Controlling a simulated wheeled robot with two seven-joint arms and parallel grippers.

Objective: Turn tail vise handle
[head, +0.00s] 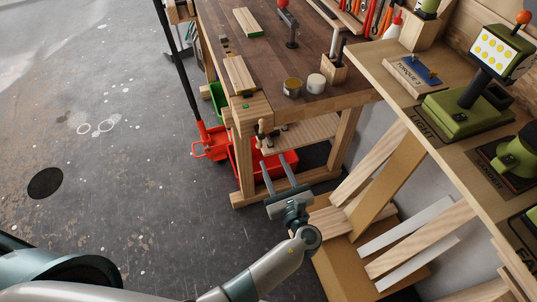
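The wooden workbench (320,97) stands at the upper middle of the head view. The tail vise (256,106) is the light wooden block at its near left corner. The vise handle (262,134) is a small wooden bar, roughly upright, on the front face below the bench top. My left gripper (277,167) is open and empty, its two fingers pointing up the picture. Its tips lie just below the handle in the picture; a gap shows, but depth is hard to judge. My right gripper is out of view.
A red crate (247,166) and the bench's lower shelf (310,130) lie behind the gripper. Leaning boards (385,180) and a side shelf with green tools (470,108) occupy the right. The floor at left is mostly clear.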

